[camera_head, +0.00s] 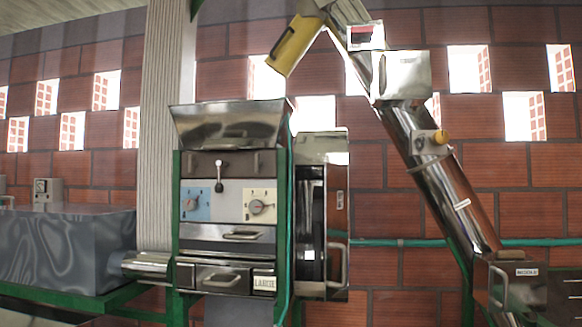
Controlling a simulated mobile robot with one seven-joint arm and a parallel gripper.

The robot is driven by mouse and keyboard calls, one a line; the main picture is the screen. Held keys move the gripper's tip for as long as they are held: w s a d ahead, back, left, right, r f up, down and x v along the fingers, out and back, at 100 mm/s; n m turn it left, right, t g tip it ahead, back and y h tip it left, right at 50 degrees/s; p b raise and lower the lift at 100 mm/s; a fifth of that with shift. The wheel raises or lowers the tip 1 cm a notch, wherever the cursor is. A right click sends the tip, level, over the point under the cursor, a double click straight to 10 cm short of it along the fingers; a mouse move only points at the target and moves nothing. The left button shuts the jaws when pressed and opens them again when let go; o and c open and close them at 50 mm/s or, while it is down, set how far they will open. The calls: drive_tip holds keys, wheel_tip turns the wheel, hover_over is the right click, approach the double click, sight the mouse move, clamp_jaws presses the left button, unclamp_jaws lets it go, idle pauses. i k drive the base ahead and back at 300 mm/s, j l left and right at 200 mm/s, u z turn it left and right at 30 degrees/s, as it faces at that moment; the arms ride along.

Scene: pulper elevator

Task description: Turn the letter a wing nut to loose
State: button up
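No part of my gripper shows in the head view. I cannot make out a letter A on any part, so I cannot tell which piece is the named wing nut. The pulper machine stands left of centre in a green frame. Its front has a blue panel (184,213) with a grey knob (193,203) and a cream panel (248,194) with another knob (257,206). Between them is a lever with a white ball top (219,164). The panel markings are too small to read. A small yellow knob (440,137) sits on the slanted elevator tube (455,197).
A yellow spout (293,46) hangs at the elevator's top. A drawer with a "LARGE" label (264,283) is low on the machine. A grey tank (66,247) stands at left by a ribbed column (158,130). An elevator base box (518,289) is at lower right.

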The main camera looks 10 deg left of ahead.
sight(192, 165)
drive_tip(key=u, duration=1.25)
drive_tip(key=i+l+u, duration=0.1)
drive_tip(key=i+l, duration=0.15)
